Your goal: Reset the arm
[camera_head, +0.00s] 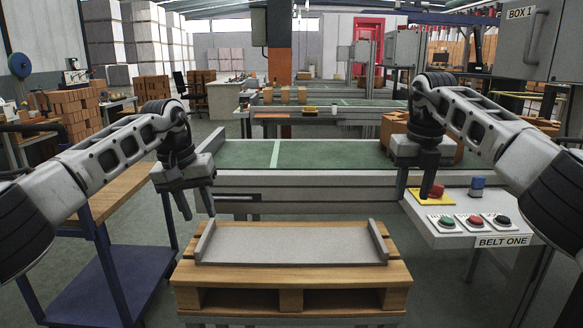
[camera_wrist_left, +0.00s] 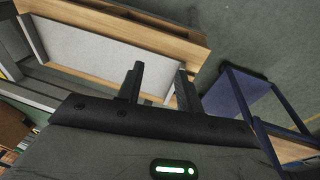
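My left gripper (camera_head: 196,204) hangs in the air, fingers down, left of the wooden pallet (camera_head: 290,300). It is open and empty, and its parted fingers also show in the left wrist view (camera_wrist_left: 158,80). My right gripper (camera_head: 415,186) hangs above the left part of the control panel (camera_head: 455,236), with its fingers apart and nothing seen between them. A grey tray (camera_head: 290,243) with raised ends lies empty on the pallet. The tray (camera_wrist_left: 95,58) also shows beyond the left fingers in the left wrist view.
A green conveyor belt (camera_head: 330,154) runs behind the pallet. A brown stack (camera_head: 440,153) stands on it, partly behind my right arm. A blue cart (camera_head: 110,280) stands at the left. The panel, labelled BELT ONE, carries green, red and black buttons. A grey box (camera_head: 530,50) hangs upper right.

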